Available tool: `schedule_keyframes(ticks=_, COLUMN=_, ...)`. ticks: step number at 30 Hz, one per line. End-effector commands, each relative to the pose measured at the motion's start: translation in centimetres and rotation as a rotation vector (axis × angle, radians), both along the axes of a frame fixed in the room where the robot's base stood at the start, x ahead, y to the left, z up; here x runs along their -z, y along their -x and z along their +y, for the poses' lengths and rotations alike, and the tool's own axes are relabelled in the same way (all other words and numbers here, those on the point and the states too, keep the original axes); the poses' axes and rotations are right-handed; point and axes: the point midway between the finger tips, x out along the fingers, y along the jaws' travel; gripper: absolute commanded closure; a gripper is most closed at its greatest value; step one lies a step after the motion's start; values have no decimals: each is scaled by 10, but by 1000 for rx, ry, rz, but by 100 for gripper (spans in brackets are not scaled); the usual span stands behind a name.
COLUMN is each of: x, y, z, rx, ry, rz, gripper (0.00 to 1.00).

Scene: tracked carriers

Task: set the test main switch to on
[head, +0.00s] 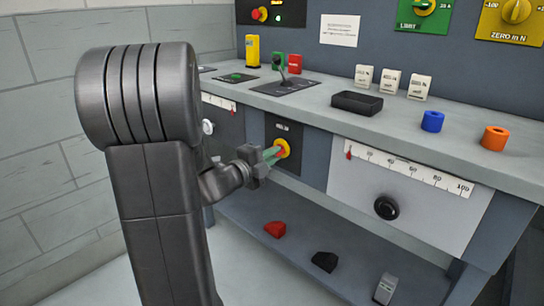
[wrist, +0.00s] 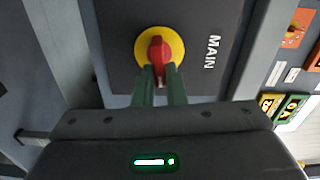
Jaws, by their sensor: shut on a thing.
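The main switch is a red handle (wrist: 159,50) on a round yellow plate (wrist: 177,38), set in a dark panel (wrist: 210,25) marked MAIN in the wrist view. In the head view the yellow plate (head: 284,147) shows on the front of the bench, under the worktop. My gripper (head: 269,154) reaches it from the left. In the wrist view the green fingers (wrist: 160,80) of my gripper are shut on the red handle, one on each side. The on and off marks cannot be read.
The worktop (head: 460,130) overhangs the switch panel. A slider scale (head: 410,170) and black knob (head: 386,208) are to the right. Red (head: 275,229) and black (head: 325,261) pieces lie on the lower shelf.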

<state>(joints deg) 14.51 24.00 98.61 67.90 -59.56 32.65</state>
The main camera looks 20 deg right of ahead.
Motion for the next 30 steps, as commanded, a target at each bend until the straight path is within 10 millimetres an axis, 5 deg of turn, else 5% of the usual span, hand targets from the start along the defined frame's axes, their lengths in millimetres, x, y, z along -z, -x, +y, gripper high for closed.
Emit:
schedule_keyframes(ticks=23, x=3, y=0, z=0, rx=0, ry=-42, rz=-96, gripper=100)
schedule_keyframes(ticks=24, x=3, y=0, z=0, rx=0, ry=-42, rz=-96, gripper=85)
schedule_keyframes(ticks=27, x=2, y=0, z=0, rx=0, ry=-42, rz=-96, gripper=67)
schedule_keyframes(ticks=30, x=2, y=0, z=0, rx=0, ry=-41, rz=-97, gripper=67)
